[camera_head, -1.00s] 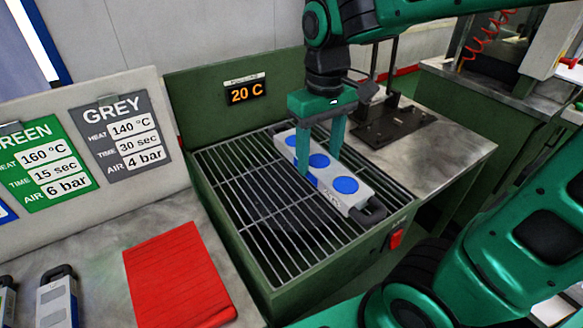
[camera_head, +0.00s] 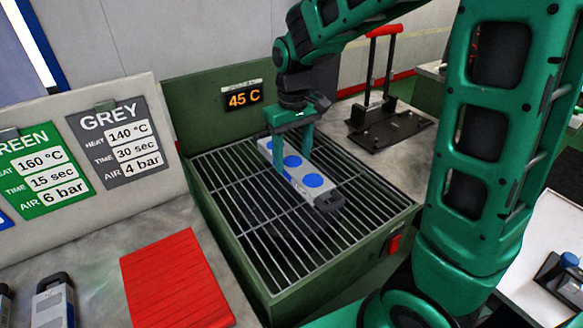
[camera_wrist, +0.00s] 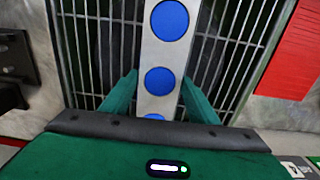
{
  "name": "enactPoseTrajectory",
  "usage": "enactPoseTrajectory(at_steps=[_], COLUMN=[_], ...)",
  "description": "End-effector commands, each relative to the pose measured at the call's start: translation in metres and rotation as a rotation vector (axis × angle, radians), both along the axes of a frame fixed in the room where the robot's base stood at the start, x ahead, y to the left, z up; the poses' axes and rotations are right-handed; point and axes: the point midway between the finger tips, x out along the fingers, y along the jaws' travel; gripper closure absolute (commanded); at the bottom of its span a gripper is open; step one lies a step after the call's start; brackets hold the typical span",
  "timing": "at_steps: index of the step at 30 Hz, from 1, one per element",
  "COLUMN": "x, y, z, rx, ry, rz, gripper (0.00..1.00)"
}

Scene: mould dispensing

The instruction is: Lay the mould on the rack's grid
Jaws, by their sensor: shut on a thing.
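The mould (camera_head: 301,172) is a long grey-white block with blue round spots on top and a dark handle at its near end. My gripper (camera_head: 293,160) is shut on the mould around its middle; in the wrist view the fingers (camera_wrist: 160,92) stand on both sides of it. The mould is over the rack's grid (camera_head: 262,232) of metal bars, lengthwise from back left to front right. I cannot tell whether it touches the bars. The rack's display (camera_head: 243,98) reads 45 C.
A red mat (camera_head: 177,281) lies on the bench left of the rack. Another mould (camera_head: 53,302) with a black handle stands at the lower left. A black stand with a red handle (camera_head: 386,95) is behind right. A red switch (camera_head: 394,243) is on the rack's front.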

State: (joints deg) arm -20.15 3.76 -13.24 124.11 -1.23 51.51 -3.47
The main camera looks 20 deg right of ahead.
Motion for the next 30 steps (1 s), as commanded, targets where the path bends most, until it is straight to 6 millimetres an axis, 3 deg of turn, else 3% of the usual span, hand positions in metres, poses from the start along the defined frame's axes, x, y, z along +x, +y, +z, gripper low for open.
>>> enactPoseTrajectory(at_steps=[10,23,24,26,30], x=[0.000,0.000,0.000,0.000,0.000], y=[0.000,0.000,0.000,-0.001,-0.001], z=[-0.035,-0.040,-0.040,-0.040,-0.040], rx=[0.000,0.000,0.000,0.000,0.000], ry=[0.000,-0.001,0.001,0.001,0.001], rz=[0.000,-0.001,-0.001,-0.002,-0.002], gripper=[0.95,0.95,0.36,0.27,0.27])
